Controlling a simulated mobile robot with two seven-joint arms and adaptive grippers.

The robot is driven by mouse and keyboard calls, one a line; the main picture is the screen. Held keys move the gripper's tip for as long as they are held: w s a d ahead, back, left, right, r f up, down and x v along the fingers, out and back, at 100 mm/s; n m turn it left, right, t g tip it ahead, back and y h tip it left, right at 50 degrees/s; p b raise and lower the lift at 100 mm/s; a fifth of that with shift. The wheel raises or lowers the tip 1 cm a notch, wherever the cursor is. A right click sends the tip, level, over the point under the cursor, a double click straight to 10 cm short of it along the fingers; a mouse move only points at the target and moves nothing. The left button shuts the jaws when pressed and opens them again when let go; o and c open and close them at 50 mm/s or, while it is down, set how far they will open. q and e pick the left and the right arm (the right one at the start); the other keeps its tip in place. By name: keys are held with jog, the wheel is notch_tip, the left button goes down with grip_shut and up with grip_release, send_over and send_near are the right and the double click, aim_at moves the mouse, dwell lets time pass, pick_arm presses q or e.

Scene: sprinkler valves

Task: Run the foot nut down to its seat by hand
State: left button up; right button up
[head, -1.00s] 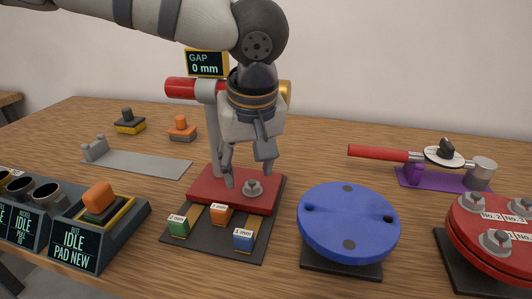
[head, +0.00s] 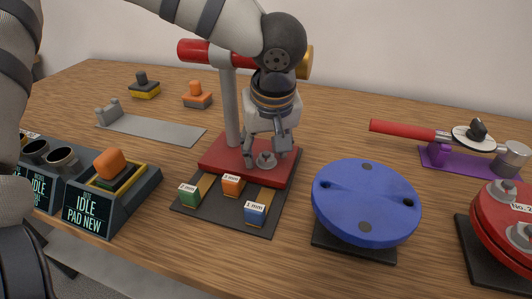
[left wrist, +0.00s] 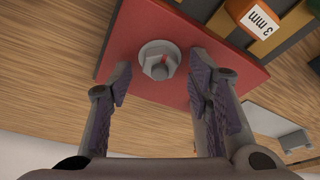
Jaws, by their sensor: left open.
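In the left wrist view, the nut (left wrist: 150,50) sits between and slightly ahead of the open fingertips (left wrist: 160,76), with space on both sides. Nothing is in the fingers. How far the nut sits above its seat is not clear. My right gripper is out of view.
Green (head: 189,195), orange (head: 232,185) and blue (head: 256,214) labelled blocks stand in front of the red plate. A blue disc (head: 365,200) is close on the right. A pad station (head: 112,200) is at the left. The stand's red bar (head: 196,50) lies behind my arm.

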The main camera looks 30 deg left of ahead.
pick_arm(q)
grip_shut()
jog(key=shift+m+t+h, duration=0.4)
jog(key=shift+m+h, duration=0.2)
jog(key=shift+m, duration=1.6)
jog(key=shift+o, duration=0.4)
grip_release()
jog(key=shift+v, duration=3.05)
jog(key=shift+c, duration=0.6)
